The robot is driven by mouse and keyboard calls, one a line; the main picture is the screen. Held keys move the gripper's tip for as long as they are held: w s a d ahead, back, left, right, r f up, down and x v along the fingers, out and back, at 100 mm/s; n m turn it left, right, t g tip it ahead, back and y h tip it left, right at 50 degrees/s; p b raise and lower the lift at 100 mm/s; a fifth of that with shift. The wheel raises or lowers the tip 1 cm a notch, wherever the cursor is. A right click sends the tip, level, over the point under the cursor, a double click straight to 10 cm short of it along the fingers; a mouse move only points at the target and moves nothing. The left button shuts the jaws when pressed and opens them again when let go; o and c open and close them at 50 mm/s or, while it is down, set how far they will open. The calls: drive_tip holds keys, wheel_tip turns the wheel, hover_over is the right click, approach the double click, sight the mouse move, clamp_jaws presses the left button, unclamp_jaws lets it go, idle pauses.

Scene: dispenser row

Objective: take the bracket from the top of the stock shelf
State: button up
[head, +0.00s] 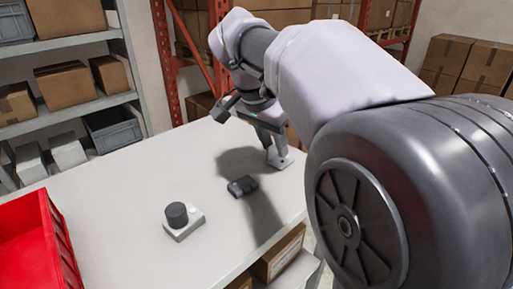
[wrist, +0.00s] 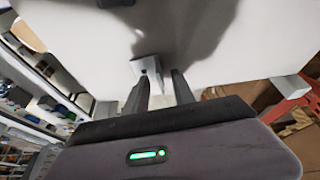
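The bracket (head: 283,162) is a small light-grey metal piece with a hole. It sits near the far right edge of the white shelf top (head: 120,210). In the wrist view the bracket (wrist: 147,67) shows just beyond the fingertips, nearer the left finger. My gripper (head: 272,142) points down close over the bracket in the head view, where its fingers partly hide it. In the wrist view my gripper (wrist: 160,77) has its two fingers apart with nothing held between them. I cannot tell whether a finger touches the bracket.
A dark device (head: 242,186) and a dark knob on a white base (head: 181,220) stand on the top, left of the bracket. A red bin (head: 60,230) is at the left. Shelves with boxes (head: 66,84) and orange rack posts (head: 165,60) stand behind.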

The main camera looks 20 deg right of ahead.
drive_tip(key=shift+w+d+f, duration=0.15)
drive_tip(key=shift+f, duration=0.2)
clamp_jaws()
idle(1.2)
